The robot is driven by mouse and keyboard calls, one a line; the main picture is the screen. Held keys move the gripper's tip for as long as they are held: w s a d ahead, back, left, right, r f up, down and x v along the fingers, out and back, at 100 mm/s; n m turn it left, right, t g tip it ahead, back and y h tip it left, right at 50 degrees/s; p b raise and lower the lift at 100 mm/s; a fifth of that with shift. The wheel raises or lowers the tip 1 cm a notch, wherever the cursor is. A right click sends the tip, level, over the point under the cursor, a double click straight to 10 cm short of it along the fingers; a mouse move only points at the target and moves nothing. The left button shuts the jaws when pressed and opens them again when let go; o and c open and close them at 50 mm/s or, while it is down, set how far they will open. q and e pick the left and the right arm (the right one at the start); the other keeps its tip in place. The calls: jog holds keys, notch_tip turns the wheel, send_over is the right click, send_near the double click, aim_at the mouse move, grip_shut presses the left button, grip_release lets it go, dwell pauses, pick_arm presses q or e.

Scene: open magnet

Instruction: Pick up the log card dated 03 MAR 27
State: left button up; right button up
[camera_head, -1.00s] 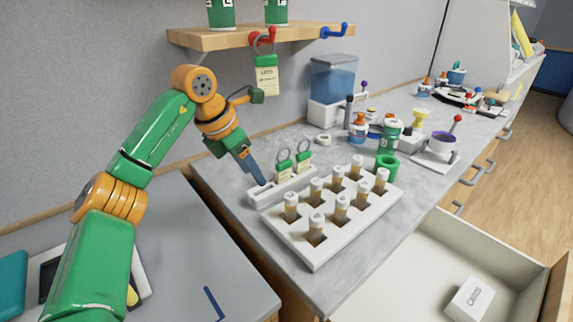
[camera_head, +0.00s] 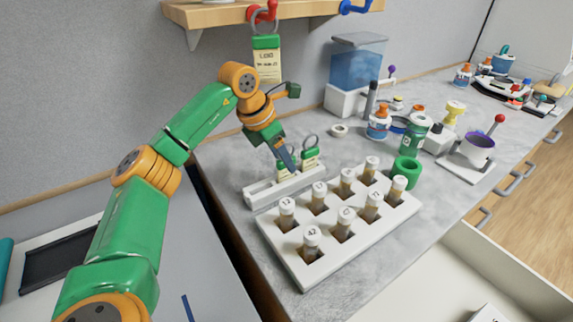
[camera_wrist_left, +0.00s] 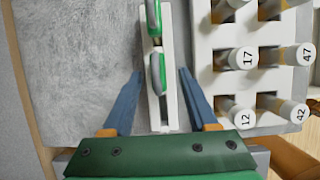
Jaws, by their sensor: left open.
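Two log cards with green tops and metal rings stand in a white slotted holder (camera_head: 262,196). The nearer card (camera_head: 282,172) is partly hidden by my left gripper (camera_head: 291,168); the farther card (camera_head: 310,158) shows beside it. A third card (camera_head: 267,65) hangs from a red hook under the shelf; its date is too small to read surely. In the left wrist view my open gripper (camera_wrist_left: 161,72) has one finger on each side of the holder, around the nearer card (camera_wrist_left: 156,76), with gaps to both fingers. The farther card (camera_wrist_left: 153,18) lies ahead. My right gripper is not in view.
A white rack (camera_head: 300,272) of numbered vials stands close to the right of the holder. A green ring-shaped cup (camera_head: 406,172), bottles and a blue-water tank (camera_head: 357,68) stand behind. The shelf (camera_head: 215,14) overhangs the back. An open drawer (camera_head: 440,275) is at lower right.

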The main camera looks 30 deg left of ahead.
pick_arm(q)
jog(key=x, duration=0.2)
jog(key=shift+w+f, duration=0.3)
jog(key=shift+w, duration=0.1)
jog(key=shift+s+r, duration=0.1)
jog(key=shift+s, duration=0.05)
grip_shut()
